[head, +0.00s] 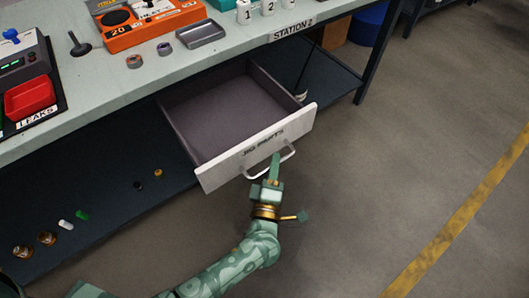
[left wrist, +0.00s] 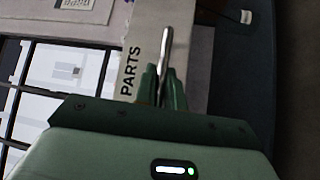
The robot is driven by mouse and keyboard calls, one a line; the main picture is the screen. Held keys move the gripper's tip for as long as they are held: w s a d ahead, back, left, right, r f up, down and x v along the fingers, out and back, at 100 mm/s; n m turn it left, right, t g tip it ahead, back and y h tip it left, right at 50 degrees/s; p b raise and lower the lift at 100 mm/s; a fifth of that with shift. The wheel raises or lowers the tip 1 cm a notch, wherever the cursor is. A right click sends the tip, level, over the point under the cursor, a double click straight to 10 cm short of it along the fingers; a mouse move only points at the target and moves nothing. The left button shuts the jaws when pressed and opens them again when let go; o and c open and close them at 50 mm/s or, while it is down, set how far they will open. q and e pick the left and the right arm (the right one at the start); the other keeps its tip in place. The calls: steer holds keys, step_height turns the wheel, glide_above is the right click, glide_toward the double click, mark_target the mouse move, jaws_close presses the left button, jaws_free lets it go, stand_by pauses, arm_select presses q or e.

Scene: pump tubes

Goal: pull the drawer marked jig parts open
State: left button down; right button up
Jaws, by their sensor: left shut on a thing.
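The drawer marked JIG PARTS (head: 258,152) hangs open under the bench, and its grey inside (head: 212,112) looks empty. A pale bar handle (head: 284,158) is on its white front. My right gripper is not in view.
The bench top (head: 120,77) above holds an orange case (head: 150,22), a grey tray (head: 202,33) and a red bin (head: 29,98). Small parts lie on the dark lower shelf (head: 110,205). The floor (head: 400,150) in front and to the right is clear.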

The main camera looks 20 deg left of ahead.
arm_select(q)
steer(key=shift+s+d+f, duration=0.1)
steer(key=shift+s+d, duration=0.15)
steer(key=shift+d, duration=0.05)
steer(key=c, duration=1.5)
jaws_free()
